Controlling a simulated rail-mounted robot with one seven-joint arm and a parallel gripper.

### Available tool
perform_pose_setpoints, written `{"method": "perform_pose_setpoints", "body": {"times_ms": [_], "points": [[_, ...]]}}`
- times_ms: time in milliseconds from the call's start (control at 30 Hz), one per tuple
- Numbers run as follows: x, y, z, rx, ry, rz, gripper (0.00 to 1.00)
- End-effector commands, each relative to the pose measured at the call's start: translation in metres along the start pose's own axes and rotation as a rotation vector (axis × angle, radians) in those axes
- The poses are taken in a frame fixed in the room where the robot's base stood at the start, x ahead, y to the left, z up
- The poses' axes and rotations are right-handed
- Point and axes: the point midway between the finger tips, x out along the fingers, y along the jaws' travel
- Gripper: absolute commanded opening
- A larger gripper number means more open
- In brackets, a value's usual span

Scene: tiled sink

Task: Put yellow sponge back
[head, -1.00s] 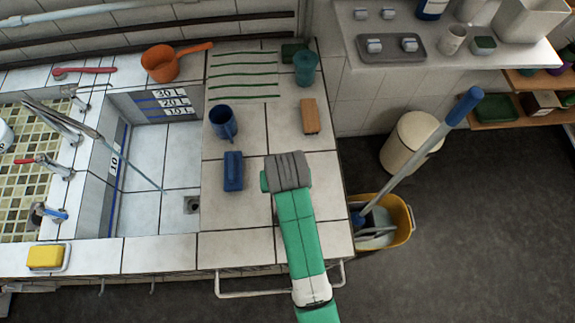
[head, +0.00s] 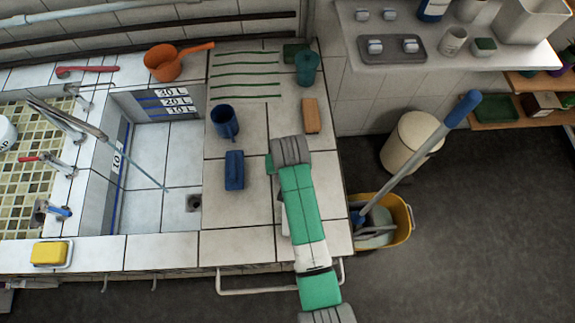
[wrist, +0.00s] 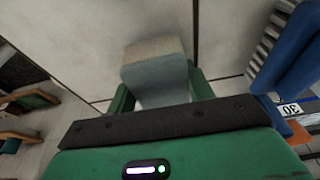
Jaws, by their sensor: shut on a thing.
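The yellow sponge (head: 49,252) lies on a white dish (head: 37,265) on the tiled ledge at the front left. My gripper (head: 270,164) is over the tiled counter, right of the blue brush (head: 234,170) and far from the yellow sponge. In the wrist view my gripper (wrist: 160,95) is shut on a block (wrist: 156,78) with a pale grey-blue body and a tan top layer. My arm hides this block in the head view. I cannot tell whether it touches the counter.
A blue mug (head: 224,121) and a brown block (head: 311,116) stand beyond my gripper. The sunken basin (head: 150,165) with a long stick lies to the left. A yellow bucket (head: 398,222) with a mop stands on the floor to the right.

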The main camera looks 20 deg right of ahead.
Motion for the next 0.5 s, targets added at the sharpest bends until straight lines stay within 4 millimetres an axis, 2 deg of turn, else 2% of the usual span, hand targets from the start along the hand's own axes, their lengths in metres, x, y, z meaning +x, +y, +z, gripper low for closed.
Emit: {"method": "perform_pose_setpoints", "body": {"times_ms": [400, 433, 500], "points": [[0.0101, -0.0001, 0.0030, 0.000, -0.001, 0.000, 0.19], [0.0101, -0.0001, 0.0031, 0.000, -0.001, 0.000, 0.57], [0.0102, 0.0000, 0.0031, 0.000, -0.001, 0.000, 0.71]]}}
